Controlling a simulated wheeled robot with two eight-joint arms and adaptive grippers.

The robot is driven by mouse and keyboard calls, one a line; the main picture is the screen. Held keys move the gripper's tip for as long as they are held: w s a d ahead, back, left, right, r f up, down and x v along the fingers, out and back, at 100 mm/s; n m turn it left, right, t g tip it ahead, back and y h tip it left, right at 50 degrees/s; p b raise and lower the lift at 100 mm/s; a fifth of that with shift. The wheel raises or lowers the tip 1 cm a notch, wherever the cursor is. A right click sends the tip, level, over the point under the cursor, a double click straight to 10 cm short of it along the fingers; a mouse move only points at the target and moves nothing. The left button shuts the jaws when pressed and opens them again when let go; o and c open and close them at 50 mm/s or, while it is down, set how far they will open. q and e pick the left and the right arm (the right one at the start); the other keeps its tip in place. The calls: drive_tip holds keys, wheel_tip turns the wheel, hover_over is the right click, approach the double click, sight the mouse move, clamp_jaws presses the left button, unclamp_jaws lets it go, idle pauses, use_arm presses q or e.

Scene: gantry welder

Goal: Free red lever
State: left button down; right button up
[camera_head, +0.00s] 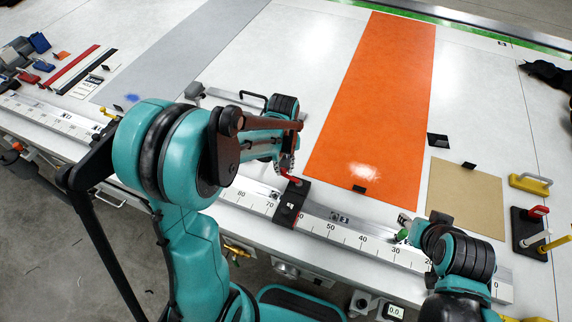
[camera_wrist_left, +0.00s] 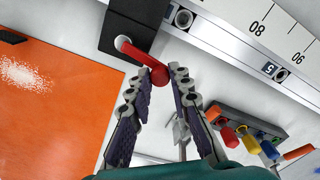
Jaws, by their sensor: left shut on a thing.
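The red lever (camera_wrist_left: 143,58) sticks out of a black block (camera_wrist_left: 128,32) that sits on the white ruler rail. Its round red knob lies between the fingertips of my left gripper (camera_wrist_left: 158,78), which is shut on it. In the head view the black block (camera_head: 291,205) straddles the rail, with part of the red lever (camera_head: 295,178) showing under my left gripper (camera_head: 287,168). My left forearm hides much of the rail there. My right gripper (camera_head: 407,228) is low at the right by the rail; its jaws are too small to judge.
An orange sheet (camera_head: 385,90) and a tan sheet (camera_head: 466,195) lie on the white table. A yellow handle (camera_head: 530,184) and a black stand with a red grip (camera_head: 528,230) are at the right. A block with coloured knobs (camera_wrist_left: 245,135) lies beside my left gripper.

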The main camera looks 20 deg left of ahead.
sight(283, 170)
use_arm(q)
drive_tip(key=shift+s+n, duration=0.25)
drive_tip(key=shift+n, duration=0.15)
idle(0.3)
drive_tip(key=c, duration=1.4)
unclamp_jaws()
drive_tip(key=shift+o, duration=0.2)
wheel_tip(283, 170, up, 12)
